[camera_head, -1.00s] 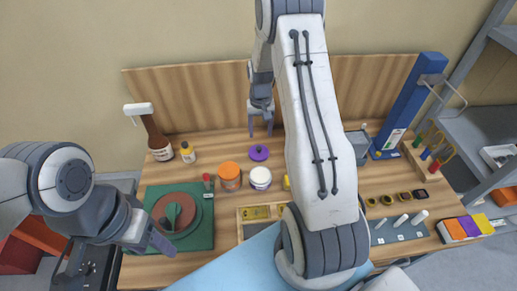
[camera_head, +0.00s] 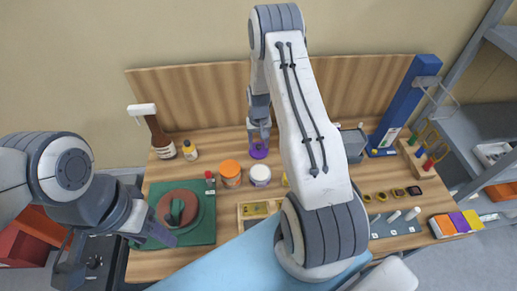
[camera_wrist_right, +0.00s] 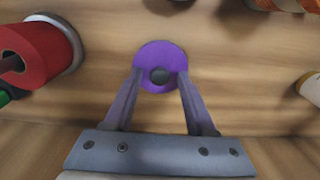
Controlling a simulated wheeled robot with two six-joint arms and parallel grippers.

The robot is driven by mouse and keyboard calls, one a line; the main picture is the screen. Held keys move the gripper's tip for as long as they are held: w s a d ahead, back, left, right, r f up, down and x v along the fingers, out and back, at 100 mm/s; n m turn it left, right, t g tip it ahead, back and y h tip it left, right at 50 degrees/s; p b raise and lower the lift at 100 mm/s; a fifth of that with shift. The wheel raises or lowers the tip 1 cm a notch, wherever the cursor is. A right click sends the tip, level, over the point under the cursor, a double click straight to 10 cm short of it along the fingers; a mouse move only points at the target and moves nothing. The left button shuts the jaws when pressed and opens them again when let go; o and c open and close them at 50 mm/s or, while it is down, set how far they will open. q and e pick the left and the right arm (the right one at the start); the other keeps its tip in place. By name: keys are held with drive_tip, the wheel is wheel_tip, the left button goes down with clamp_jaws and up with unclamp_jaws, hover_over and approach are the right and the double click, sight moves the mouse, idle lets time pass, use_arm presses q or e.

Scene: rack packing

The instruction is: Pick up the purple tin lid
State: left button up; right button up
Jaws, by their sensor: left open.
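The purple tin lid (camera_head: 259,153) lies on the wooden bench behind the orange-lidded and white-lidded jars. In the right wrist view the lid (camera_wrist_right: 160,52) is a purple disc with a dark round knob in its middle. My right gripper (camera_head: 259,135) reaches down over the lid and partly hides it in the head view. In the wrist view its two fingers (camera_wrist_right: 159,80) are apart, one on each side of the knob, and hold nothing. I cannot tell whether they touch the lid. My left gripper (camera_head: 165,238) is open and empty by the green board.
The orange-lidded jar (camera_head: 230,172) and white-lidded jar (camera_head: 260,175) stand in front of the lid. A brown bottle (camera_head: 163,145) and a yellow-capped bottle (camera_head: 189,150) stand to its left. The wooden back panel (camera_head: 200,98) rises behind.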

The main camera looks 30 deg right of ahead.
clamp_jaws()
drive_tip(key=shift+r, duration=0.15)
